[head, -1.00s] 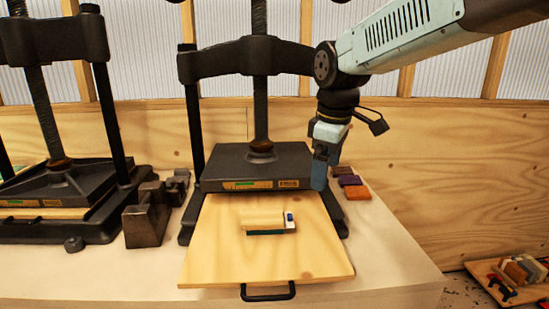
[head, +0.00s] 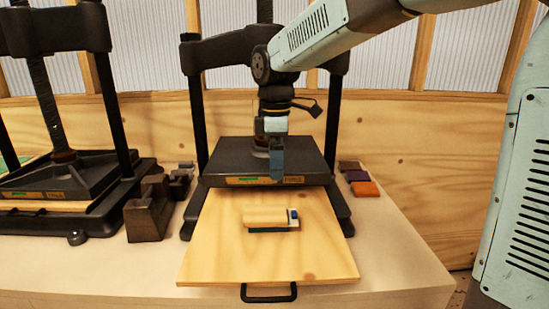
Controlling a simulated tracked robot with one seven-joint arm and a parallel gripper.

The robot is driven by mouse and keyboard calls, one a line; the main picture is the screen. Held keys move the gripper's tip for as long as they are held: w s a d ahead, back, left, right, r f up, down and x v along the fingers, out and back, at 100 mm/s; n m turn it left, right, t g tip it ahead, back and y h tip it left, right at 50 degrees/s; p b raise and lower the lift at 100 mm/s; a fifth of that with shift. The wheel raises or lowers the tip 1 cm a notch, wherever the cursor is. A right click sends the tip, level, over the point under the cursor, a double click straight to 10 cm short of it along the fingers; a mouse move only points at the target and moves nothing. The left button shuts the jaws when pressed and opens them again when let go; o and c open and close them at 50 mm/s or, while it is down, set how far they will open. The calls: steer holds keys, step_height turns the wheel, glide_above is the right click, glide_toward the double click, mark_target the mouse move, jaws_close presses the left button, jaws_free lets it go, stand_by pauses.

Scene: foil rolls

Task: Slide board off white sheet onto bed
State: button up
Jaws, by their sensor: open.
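A pale wooden bed (head: 225,255) with a black handle (head: 268,293) juts from under the press's dark plate. On its middle lies a small flat stack: a pale wooden board (head: 264,216) on top, a white piece (head: 293,223) with a blue spot at its right end, and a dark green edge (head: 270,230) beneath. I cannot tell whether the white piece is a sheet under the board. My gripper (head: 277,178) points down in front of the dark plate, behind and above the stack and apart from it. It is open and empty; its finger gap is hardly visible from here.
The press's dark plate (head: 225,165) and uprights (head: 332,120) stand close around my gripper. A second press (head: 60,180) and dark metal blocks (head: 148,215) are at left. Purple and orange blocks (head: 364,188) lie at right. The bench's front right is clear.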

mark_target(275, 212)
step_height(275, 212, down, 14)
steer(key=shift+r, duration=0.15)
stand_by(0.6)
steer(key=shift+c, duration=0.2)
steer(key=c, duration=0.9)
